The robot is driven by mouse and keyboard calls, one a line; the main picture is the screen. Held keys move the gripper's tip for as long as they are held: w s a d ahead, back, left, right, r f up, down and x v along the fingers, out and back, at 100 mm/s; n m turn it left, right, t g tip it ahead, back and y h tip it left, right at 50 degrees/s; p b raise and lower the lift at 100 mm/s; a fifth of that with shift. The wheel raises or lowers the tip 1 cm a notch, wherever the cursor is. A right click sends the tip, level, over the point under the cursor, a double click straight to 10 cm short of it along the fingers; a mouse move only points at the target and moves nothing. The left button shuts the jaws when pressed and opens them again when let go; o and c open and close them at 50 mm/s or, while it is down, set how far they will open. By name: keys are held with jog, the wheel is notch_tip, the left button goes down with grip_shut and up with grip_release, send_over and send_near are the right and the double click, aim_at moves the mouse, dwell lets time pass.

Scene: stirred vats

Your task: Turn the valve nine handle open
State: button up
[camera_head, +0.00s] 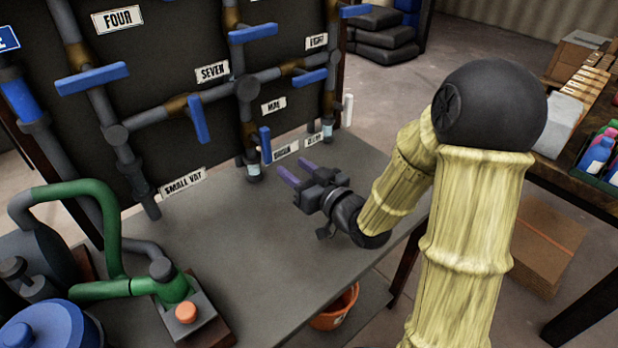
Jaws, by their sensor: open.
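No label reads clearly as nine. A small blurred label (272,105) on the dark pipe board may be it. Just below it a short blue handle (265,143) stands upright on a vertical pipe, above a pale outlet fitting (253,170). My gripper (297,171) hangs over the grey bench, to the right of and nearer than this handle. Its two purple fingers are apart, empty, and point toward the board. A visible gap lies between the fingers and the handle.
Blue handles labelled seven (198,118) and eight (310,77) sit higher on the board. A green pipe (112,230) with an orange button (186,312) stands front left. The middle of the grey bench (230,235) is clear. An orange bucket (335,308) is below.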

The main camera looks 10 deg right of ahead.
jog(key=s+d+b, duration=0.1)
jog(key=b, duration=0.2)
jog(key=shift+f, duration=0.2)
jog(key=shift+s+d+b, duration=0.15)
jog(key=shift+s+b, duration=0.1)
jog(key=shift+b, duration=0.7)
jog(key=b+v, duration=0.2)
jog(key=b, duration=0.3)
jog(key=shift+r+b, duration=0.1)
jog(key=shift+b, duration=0.25)
jog(key=shift+r, duration=0.1)
